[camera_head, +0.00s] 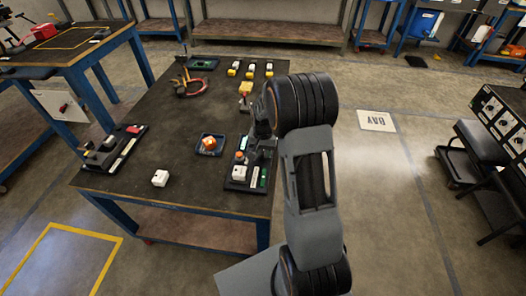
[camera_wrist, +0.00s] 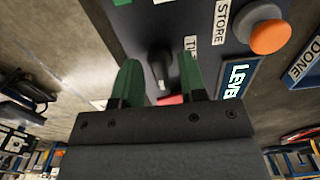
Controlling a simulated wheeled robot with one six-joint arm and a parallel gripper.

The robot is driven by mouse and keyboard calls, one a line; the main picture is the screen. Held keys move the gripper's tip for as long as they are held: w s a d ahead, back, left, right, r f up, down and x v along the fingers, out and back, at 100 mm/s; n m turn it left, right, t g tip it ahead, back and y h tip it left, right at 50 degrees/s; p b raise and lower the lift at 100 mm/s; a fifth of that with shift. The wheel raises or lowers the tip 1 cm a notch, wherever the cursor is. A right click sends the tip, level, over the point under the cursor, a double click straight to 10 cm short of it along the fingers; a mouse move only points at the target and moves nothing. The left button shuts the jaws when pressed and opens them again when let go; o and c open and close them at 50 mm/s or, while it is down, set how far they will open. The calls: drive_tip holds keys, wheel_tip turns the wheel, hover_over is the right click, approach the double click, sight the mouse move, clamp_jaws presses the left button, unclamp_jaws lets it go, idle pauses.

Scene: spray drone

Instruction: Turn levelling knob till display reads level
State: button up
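My gripper (camera_wrist: 160,80) points at the dark control panel (camera_wrist: 125,20), its two green-tipped fingers spread. A dark levelling knob (camera_wrist: 160,66) shows between the fingers, with visible gaps on both sides. A label beginning "TI" is partly hidden beside it.
An orange button (camera_wrist: 270,37) and a "STORE" label (camera_wrist: 221,20) are near the knob. A white block (camera_head: 160,178) sits at the bench front.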

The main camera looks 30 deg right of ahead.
sight(263, 152)
wheel_tip(263, 152, up, 14)
drive_tip(key=p, duration=0.2)
idle(0.5)
drive_tip(key=shift+f, duration=0.1)
idle(0.3)
drive_tip(key=s+a+r+n+t+p, duration=0.1)
drive_tip(key=s+a+r+n+p, duration=0.2)
drive_tip(key=s+a+r+p, duration=0.2)
drive_tip(key=s+a+r+n+t+p, duration=0.2)
drive_tip(key=s+a+r+n+p, duration=0.2)
drive_tip(key=s+r+p, duration=0.5)
drive_tip(key=s+a+r, duration=0.1)
drive_tip(key=s+r, duration=0.3)
drive_tip(key=r, duration=0.1)
drive_tip(key=shift+s+t, duration=0.3)
drive_tip(key=shift+s, duration=0.1)
